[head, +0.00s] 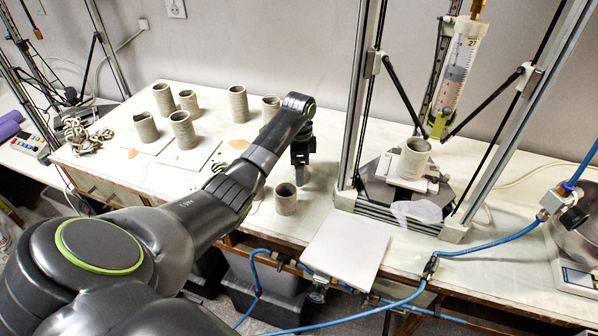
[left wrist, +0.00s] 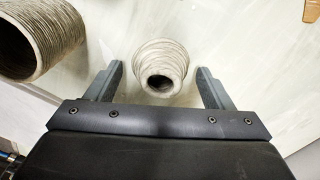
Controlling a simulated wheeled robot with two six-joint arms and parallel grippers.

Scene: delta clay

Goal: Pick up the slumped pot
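A small grey ridged clay pot (head: 286,199) stands near the table's front edge in the head view, close below my left gripper (head: 301,160). In the left wrist view, a ridged pot (left wrist: 161,67) with a small dark opening and uneven, sagging walls lies between the open fingers of my left gripper (left wrist: 160,85). There is a gap on both sides, and no touch shows. My forearm hides part of the table in the head view. My right gripper is not in view.
A larger ridged pot (left wrist: 38,38) is left of the fingers in the wrist view. Several pots, including a tall one (head: 238,104), stand further back. A printer frame (head: 357,100) holding a pot (head: 414,158) stands right, with a white board (head: 345,250) in front.

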